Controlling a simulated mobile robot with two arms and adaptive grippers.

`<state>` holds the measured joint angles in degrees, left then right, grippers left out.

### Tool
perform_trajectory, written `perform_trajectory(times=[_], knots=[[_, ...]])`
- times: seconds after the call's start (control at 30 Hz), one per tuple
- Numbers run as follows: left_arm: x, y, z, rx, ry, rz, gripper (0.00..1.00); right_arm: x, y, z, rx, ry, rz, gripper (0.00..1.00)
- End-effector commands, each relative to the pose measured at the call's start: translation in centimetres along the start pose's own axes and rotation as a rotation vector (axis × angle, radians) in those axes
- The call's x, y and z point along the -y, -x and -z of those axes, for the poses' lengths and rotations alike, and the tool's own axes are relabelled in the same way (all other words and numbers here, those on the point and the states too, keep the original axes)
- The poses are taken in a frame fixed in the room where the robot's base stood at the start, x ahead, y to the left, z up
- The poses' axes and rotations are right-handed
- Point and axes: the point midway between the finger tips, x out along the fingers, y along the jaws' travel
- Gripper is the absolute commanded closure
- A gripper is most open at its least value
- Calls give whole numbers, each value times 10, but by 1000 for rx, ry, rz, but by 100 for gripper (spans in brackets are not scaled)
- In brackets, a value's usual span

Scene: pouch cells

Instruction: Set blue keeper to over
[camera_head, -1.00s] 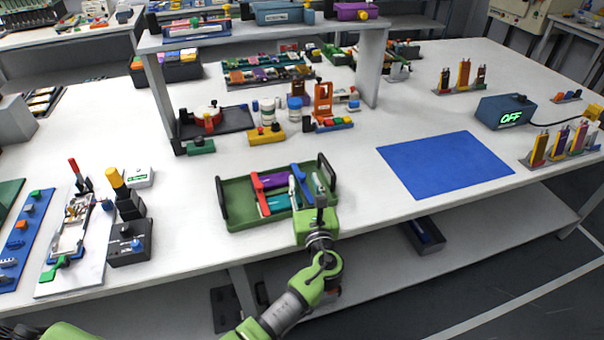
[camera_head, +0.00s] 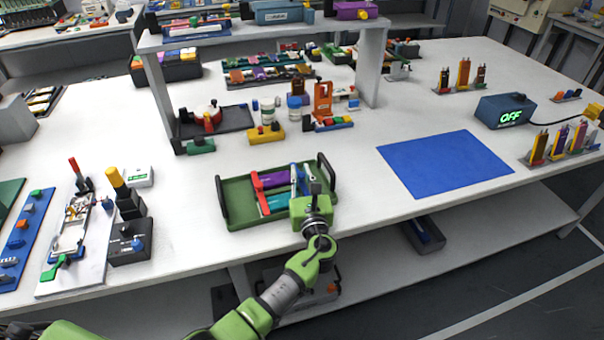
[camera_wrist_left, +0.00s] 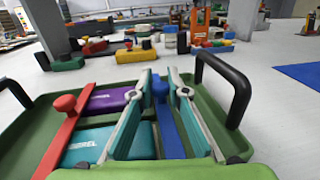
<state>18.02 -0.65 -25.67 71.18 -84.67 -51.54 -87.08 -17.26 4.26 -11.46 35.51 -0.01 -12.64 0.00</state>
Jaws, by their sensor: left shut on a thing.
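The blue keeper (camera_head: 294,177) is a narrow blue bar with a round knob, at the right part of the green tray (camera_head: 237,219). In the left wrist view the blue keeper (camera_wrist_left: 171,135) lies along the right ends of a purple pouch cell (camera_wrist_left: 108,101) and a teal pouch cell (camera_wrist_left: 88,146); I cannot tell whether it overlaps them. A red keeper (camera_wrist_left: 66,135) with a knob stands at their left side. My left gripper (camera_wrist_left: 160,82) is shut on the blue keeper's knob, one finger each side. It also shows in the head view (camera_head: 308,188), hiding the keeper's near end.
The tray has raised black handles; the right one (camera_wrist_left: 226,80) rises close beside my left gripper. A blue mat (camera_head: 445,164) lies on clear table to the right. Yellow (camera_head: 266,134) and green (camera_head: 198,146) blocks stand behind the tray, under a shelf.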

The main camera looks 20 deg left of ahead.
Motion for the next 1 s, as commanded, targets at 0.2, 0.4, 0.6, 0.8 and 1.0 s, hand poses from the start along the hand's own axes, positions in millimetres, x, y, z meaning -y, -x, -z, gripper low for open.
perform_trajectory(times=[0.2,0.4,0.6,0.8,1.0], knots=[[-31,5,-2,-2,-5,-2,100,-6,20,0,2,3,-6,60],[-31,5,1,-1,-1,-2,100,-8,17,0,2,4,-8,60],[-31,5,1,-1,-1,-2,67,-8,17,0,2,4,-8,60],[-31,5,0,-1,-1,-1,67,-7,17,0,1,4,-8,60],[-30,15,2,-2,-1,0,67,-4,17,3,-3,2,-5,60]])
